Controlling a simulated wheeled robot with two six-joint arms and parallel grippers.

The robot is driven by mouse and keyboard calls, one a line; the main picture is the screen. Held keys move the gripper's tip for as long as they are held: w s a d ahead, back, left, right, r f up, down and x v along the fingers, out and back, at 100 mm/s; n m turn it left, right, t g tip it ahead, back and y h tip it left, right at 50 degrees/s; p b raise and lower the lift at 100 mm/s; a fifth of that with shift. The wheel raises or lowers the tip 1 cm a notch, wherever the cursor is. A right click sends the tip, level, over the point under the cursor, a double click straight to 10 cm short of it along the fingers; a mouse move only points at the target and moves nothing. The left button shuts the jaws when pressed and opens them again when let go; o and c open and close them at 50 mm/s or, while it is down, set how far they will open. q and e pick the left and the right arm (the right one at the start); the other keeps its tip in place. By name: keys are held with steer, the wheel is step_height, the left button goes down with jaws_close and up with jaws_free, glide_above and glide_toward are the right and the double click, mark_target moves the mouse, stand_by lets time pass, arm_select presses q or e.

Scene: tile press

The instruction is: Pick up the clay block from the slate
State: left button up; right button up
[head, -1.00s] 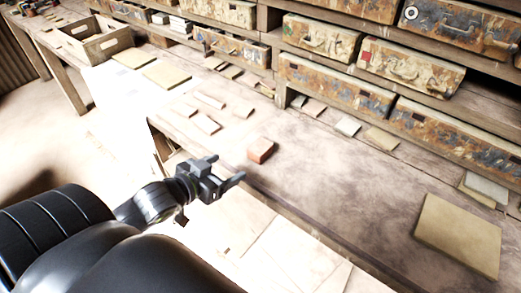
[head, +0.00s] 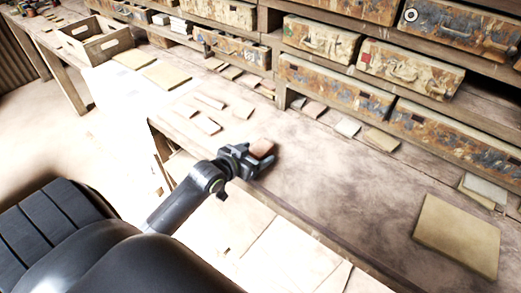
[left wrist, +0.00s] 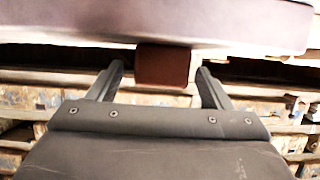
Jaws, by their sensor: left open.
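The clay block (head: 262,148) is a small reddish-brown block on the mottled grey-brown work surface (head: 320,170), near its front edge. My left gripper (head: 254,158) is open at the block and hides part of its near side. In the left wrist view the block (left wrist: 163,66) shows between the two open fingers, with a visible gap to each finger. A smooth grey-purple slab (left wrist: 90,22) borders the block at the top of that view. My right gripper is not in view.
Several thin tiles (head: 207,125) lie left of the block. A tan square slab (head: 457,235) lies at the right. Painted drawers (head: 335,88) line the back, and a wooden crate (head: 92,42) stands at the far left.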

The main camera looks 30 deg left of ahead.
mark_target(261, 150)
arm_select(q)
steer(key=shift+x, duration=1.6)
steer(key=c, duration=1.2)
